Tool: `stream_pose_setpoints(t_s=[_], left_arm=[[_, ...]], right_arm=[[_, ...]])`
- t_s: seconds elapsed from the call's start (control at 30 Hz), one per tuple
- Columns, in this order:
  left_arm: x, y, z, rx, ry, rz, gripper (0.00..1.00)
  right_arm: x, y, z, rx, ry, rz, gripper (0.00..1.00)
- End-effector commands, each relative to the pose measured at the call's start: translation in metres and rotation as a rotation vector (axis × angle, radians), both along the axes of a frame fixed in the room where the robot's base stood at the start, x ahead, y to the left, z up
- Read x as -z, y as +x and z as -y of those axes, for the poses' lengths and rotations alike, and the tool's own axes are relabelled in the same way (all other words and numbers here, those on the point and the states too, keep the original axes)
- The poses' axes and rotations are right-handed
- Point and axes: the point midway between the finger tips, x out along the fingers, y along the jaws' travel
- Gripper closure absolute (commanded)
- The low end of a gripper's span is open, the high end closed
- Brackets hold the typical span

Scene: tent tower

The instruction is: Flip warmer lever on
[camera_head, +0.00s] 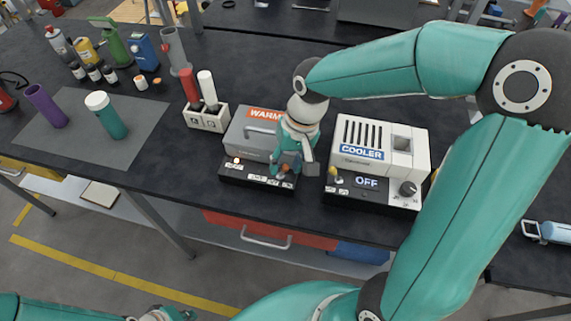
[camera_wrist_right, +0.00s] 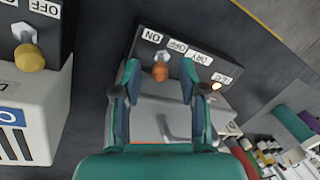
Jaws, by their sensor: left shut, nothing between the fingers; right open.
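The warmer (camera_head: 250,135) is a grey box with an orange label and a black front panel (camera_head: 243,173), which carries a small glowing light (camera_head: 236,160). In the right wrist view its lever (camera_wrist_right: 161,72) has an orange knob and stands beside the ON and OFF labels. My right gripper (camera_head: 288,166) is over the right part of this panel. In the right wrist view the gripper (camera_wrist_right: 159,80) is open, with its fingers on either side of the lever and visible gaps. My left gripper (camera_head: 168,314) is at the bottom edge, shut and empty, partly cut off.
The cooler (camera_head: 385,140), with a yellow-knobbed lever (camera_head: 332,173) and a round dial (camera_head: 407,188), stands close to the right. A white holder (camera_head: 206,120) with red and white tubes stands to the left. Bottles stand farther left. The bench front edge is near.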

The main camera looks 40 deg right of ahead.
Motion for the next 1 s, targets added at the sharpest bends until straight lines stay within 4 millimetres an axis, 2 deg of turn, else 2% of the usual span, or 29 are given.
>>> stream_pose_setpoints(t_s=[0.13, 0.43, 0.47, 0.7, 0.87, 1.0], left_arm=[[0.0, 0.0, 0.0, 0.0, 0.0, 0.0, 1.0], [0.0, 0.0, 0.0, 0.0, 0.0, 0.0, 1.0], [0.0, 0.0, 0.0, 0.0, 0.0, 0.0, 1.0], [0.0, 0.0, 0.0, 0.0, 0.0, 0.0, 1.0], [0.0, 0.0, 0.0, 0.0, 0.0, 0.0, 1.0], [0.011, 0.0, 0.0, 0.0, 0.0, 0.0, 1.0]], right_arm=[[0.01, 0.001, -0.002, 0.0, 0.0, 0.0, 0.58], [0.012, 0.001, -0.003, -0.001, 0.0, 0.0, 0.58], [0.012, 0.001, -0.003, -0.001, 0.0, 0.0, 0.59], [0.012, 0.001, -0.003, -0.001, 0.0, 0.0, 0.99], [0.012, 0.001, -0.003, -0.001, 0.0, 0.001, 1.0], [0.017, -0.001, -0.002, 0.003, 0.024, 0.026, 1.0]])
